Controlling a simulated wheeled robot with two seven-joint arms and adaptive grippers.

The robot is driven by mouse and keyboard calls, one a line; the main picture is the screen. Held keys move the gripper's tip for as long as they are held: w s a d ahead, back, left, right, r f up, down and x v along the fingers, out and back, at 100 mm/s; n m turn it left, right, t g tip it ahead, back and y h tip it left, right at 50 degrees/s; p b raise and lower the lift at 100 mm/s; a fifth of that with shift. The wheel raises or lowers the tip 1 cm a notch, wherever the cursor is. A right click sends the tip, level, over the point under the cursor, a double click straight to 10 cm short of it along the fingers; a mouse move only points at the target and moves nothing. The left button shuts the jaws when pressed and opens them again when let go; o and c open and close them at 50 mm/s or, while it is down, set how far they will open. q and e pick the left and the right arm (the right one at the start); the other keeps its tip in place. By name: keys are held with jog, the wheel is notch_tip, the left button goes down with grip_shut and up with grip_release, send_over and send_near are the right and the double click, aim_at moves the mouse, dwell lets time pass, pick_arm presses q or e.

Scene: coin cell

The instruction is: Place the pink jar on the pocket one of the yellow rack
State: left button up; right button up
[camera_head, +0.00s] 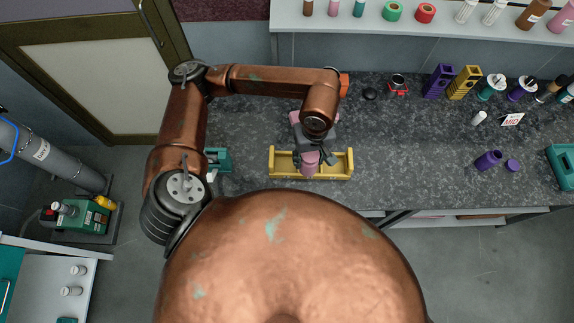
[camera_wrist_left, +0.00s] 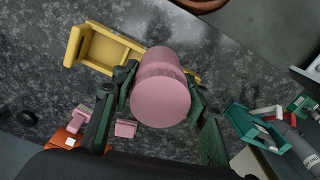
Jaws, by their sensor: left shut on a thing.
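The pink jar (camera_head: 309,168) is in the jaws of my left gripper (camera_head: 311,158). In the left wrist view the pink jar (camera_wrist_left: 160,98) sits between the two dark fingers, with its round end facing the camera. The yellow rack (camera_head: 345,163) lies on the dark speckled counter; the jar overlaps its middle in the head view. In the wrist view the yellow rack (camera_wrist_left: 100,50) shows behind the jar, mostly to its upper left. The jar hides part of the rack, and I cannot tell whether it touches it. My right gripper is out of view.
A teal device (camera_head: 219,160) stands left of the rack. A purple jar (camera_head: 488,160) and its purple lid (camera_head: 512,165) lie to the right. Purple (camera_head: 438,82) and yellow (camera_head: 464,82) block stands are farther back. The counter just right of the rack is clear.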

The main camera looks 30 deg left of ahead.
pick_arm(q)
jog(key=d+n, duration=0.1)
jog(key=s+d+f+n, duration=0.1)
jog(key=shift+s+f+n+b, duration=0.15)
jog(key=shift+f+n+b, duration=0.1)
jog(key=shift+n+b, duration=0.15)
jog(key=w+a+f, duration=0.1)
jog(key=a+f, duration=0.3)
jog(key=w+a+f+n, duration=0.1)
jog(key=a+f, duration=0.2)
jog(key=f, duration=0.1)
jog(key=w+a+f+n+p, duration=0.1)
jog(key=w+a+f, duration=0.1)
jog(key=a+f, duration=0.2)
jog(key=shift+w+a+f, duration=0.1)
jog(key=shift+a+f, duration=0.2)
jog(key=shift+f, duration=0.4)
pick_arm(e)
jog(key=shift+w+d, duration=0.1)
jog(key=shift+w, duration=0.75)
